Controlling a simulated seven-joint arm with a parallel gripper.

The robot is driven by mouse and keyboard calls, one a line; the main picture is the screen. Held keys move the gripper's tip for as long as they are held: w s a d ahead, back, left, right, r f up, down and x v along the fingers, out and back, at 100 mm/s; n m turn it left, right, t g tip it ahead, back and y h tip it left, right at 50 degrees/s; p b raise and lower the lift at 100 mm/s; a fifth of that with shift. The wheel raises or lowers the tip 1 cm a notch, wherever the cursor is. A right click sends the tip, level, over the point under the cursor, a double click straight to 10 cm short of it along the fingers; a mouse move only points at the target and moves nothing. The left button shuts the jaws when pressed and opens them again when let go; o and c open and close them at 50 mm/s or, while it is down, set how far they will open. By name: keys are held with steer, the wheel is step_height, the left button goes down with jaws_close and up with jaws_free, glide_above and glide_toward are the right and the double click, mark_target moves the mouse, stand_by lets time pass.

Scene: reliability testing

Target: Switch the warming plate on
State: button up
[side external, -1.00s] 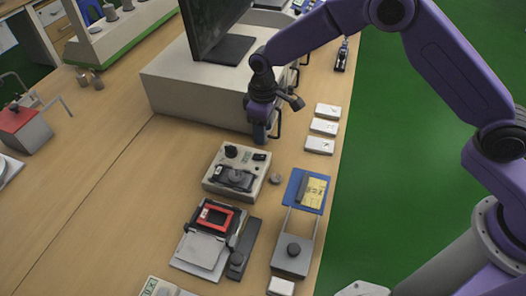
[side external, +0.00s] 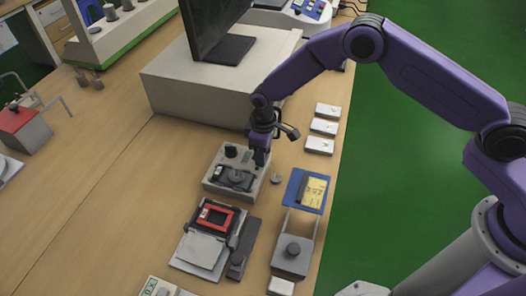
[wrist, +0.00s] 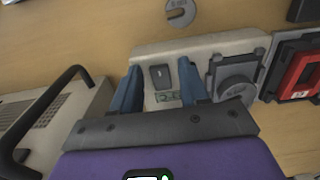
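A beige box (side external: 213,187) stands on the bench in the side view, with a dark knob (side external: 231,151) and a round grey plate in a dark frame (side external: 236,178); I take it to be the warming plate.
A device with a red frame (side external: 232,222) stands in front of the box. A blue tray with a yellow label (side external: 314,191) and a grey slotted disc (side external: 276,179) lie to the right. A large beige cabinet (side external: 190,88) with a monitor stands behind. Bare bench lies to the left.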

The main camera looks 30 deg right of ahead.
jaws_close()
steer(key=shift+a, duration=0.15)
steer(key=shift+w+a+g+h, duration=0.15)
steer(key=shift+w+g+h, duration=0.05)
steer(key=shift+g+h, duration=0.5)
steer(key=shift+w+a+g+h, duration=0.15)
steer(key=shift+w+g+h, duration=0.05)
steer(key=shift+g+h, duration=0.5)
steer(key=shift+r+g+h, duration=0.1)
steer(key=shift+g+h, duration=0.3)
steer(key=shift+o, duration=1.2)
jaws_free()
